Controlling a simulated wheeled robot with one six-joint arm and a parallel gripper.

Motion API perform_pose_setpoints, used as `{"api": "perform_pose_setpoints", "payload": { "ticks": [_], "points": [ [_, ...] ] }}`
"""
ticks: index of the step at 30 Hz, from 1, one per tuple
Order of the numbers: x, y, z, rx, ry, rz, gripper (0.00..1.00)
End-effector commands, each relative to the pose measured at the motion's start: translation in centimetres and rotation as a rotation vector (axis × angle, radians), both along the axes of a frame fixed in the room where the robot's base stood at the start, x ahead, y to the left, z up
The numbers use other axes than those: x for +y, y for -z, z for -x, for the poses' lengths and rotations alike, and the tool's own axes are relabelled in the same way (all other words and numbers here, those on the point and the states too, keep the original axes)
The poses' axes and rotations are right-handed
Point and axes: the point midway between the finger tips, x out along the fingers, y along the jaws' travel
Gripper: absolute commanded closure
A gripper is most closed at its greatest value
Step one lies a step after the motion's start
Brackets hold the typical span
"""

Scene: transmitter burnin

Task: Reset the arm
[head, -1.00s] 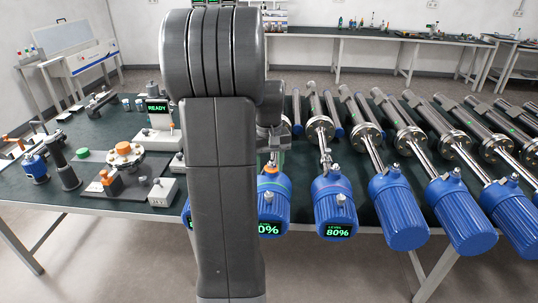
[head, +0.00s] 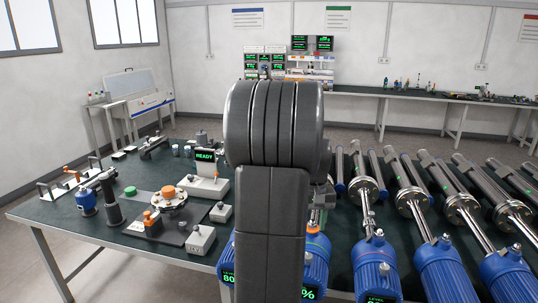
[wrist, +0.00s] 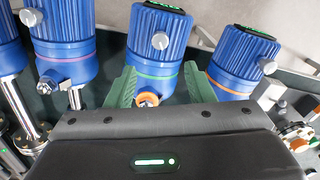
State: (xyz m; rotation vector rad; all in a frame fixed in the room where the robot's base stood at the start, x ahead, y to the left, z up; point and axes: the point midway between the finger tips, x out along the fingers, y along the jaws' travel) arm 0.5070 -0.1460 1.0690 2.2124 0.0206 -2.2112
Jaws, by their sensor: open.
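My gripper (wrist: 157,88) shows in the wrist view with its two green fingers spread apart. A blue transmitter (wrist: 158,55) with a green ring and an orange collar lies just beyond and between the fingers. I cannot tell whether the fingers touch it. Other blue transmitters lie on both sides, one with a pink ring (wrist: 66,50) at left and one with an orange ring (wrist: 240,60) at right. In the head view my own arm covers the middle, and the gripper is mostly hidden behind it.
The dark green bench (head: 60,213) carries a row of blue-headed transmitters (head: 448,275) at right. At left stand a READY display unit (head: 206,157), a fixture with an orange knob (head: 168,191) and a grey box (head: 201,238). A back bench (head: 430,100) runs along the wall.

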Motion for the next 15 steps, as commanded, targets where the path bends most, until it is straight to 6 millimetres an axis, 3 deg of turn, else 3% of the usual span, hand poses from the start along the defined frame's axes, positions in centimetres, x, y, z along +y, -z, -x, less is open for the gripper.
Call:
{"api": "perform_pose_setpoints", "payload": {
  "ticks": [9, 15],
  "points": [
    [0.0, 6.4, 0.1, 0.006, 0.000, -0.001, 0.52],
    [0.0, 9.3, 0.1, 0.003, 0.000, -0.001, 0.52]
  ]
}}
